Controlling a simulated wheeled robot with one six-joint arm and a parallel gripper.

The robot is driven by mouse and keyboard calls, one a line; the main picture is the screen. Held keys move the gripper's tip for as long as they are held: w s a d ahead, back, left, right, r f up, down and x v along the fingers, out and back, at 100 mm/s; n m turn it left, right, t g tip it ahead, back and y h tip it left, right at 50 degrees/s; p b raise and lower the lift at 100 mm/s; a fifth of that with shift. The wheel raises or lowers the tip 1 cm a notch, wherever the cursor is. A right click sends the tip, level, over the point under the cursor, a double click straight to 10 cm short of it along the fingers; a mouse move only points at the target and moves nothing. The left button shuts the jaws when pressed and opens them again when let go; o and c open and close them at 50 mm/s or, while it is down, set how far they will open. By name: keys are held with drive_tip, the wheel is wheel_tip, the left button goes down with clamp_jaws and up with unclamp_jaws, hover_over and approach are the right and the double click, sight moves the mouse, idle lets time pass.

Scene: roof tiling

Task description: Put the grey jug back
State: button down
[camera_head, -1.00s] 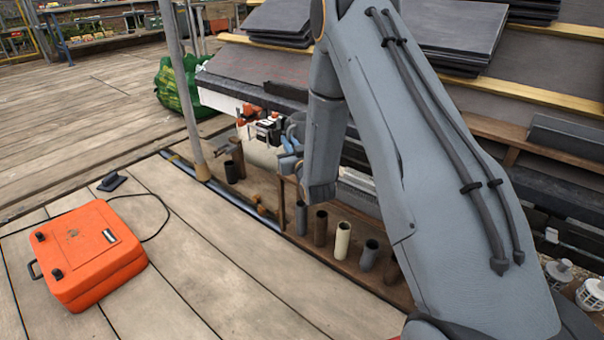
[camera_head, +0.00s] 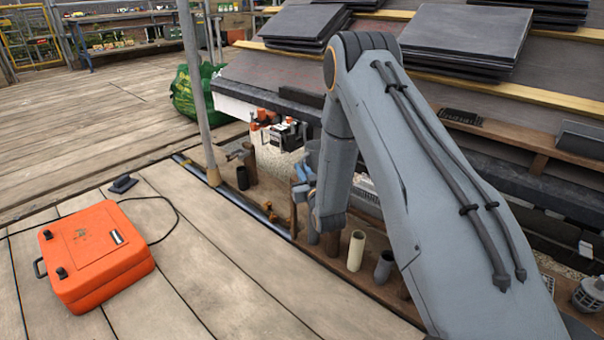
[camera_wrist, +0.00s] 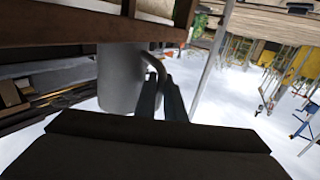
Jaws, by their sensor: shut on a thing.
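The grey jug (camera_wrist: 118,85) is in the wrist view, just beyond my fingers, with its curved handle (camera_wrist: 157,66) towards them. My gripper (camera_wrist: 161,84) is shut on that handle. A small grey part of the jug (camera_head: 313,152) shows there, mostly hidden by my arm. I cannot tell whether the jug touches anything below it.
Upright tubes, including a cream one (camera_head: 356,250) and a grey one (camera_head: 383,266), stand in a row under my arm. A metal pole (camera_head: 193,90) rises at the left. Stacked slates (camera_head: 466,42) lie on the roof.

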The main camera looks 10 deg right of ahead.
drive_tip(key=shift+f, duration=0.15)
drive_tip(key=c, duration=1.8)
unclamp_jaws()
drive_tip(key=shift+c, duration=0.2)
